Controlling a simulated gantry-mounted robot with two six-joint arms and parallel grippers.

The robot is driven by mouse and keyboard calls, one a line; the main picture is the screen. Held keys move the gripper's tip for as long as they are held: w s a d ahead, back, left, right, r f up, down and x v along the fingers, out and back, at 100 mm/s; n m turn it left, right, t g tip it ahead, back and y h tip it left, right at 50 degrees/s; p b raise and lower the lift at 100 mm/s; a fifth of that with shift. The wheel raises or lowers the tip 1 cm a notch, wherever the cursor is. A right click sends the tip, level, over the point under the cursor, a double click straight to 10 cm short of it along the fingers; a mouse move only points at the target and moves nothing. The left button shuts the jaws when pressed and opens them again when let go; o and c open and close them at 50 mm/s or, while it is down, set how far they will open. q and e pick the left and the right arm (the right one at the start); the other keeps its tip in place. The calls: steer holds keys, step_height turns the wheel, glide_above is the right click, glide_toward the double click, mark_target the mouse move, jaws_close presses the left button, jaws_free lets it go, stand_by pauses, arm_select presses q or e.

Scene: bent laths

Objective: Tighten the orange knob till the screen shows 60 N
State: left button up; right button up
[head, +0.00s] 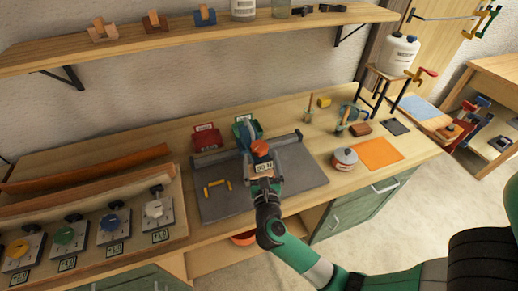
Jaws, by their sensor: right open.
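The orange knob (260,148) sits on top of a device on the grey mat in the middle of the bench. The small screen (263,167) is just below it; its digits are tiny and look like 60 N, but I cannot read them for certain. My right gripper (264,183) is open, in front of the screen and just below the knob in the picture. I cannot tell how far it is from the device. Its fingertips are small and partly merge with the device. My left gripper is not in view.
The grey mat (218,204) has a yellow handle piece (216,187) left of the device. Red (207,137) and green bins stand behind. A lidded pot (344,160) and orange sheet (379,153) lie right.

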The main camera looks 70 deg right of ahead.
mark_target(258, 155)
steer(key=x, duration=0.5)
steer(key=shift+d, duration=0.15)
steer(key=c, duration=1.3)
steer(key=shift+w+f+m+g+h+b, duration=0.2)
steer(key=shift+m+g+h+b, duration=0.4)
steer(key=shift+g+b, duration=0.45)
steer(key=shift+c, duration=0.3)
steer(key=shift+s+r+m+g+b, duration=0.1)
steer(key=shift+m+g+b, duration=0.3)
steer(key=shift+m+g, duration=0.25)
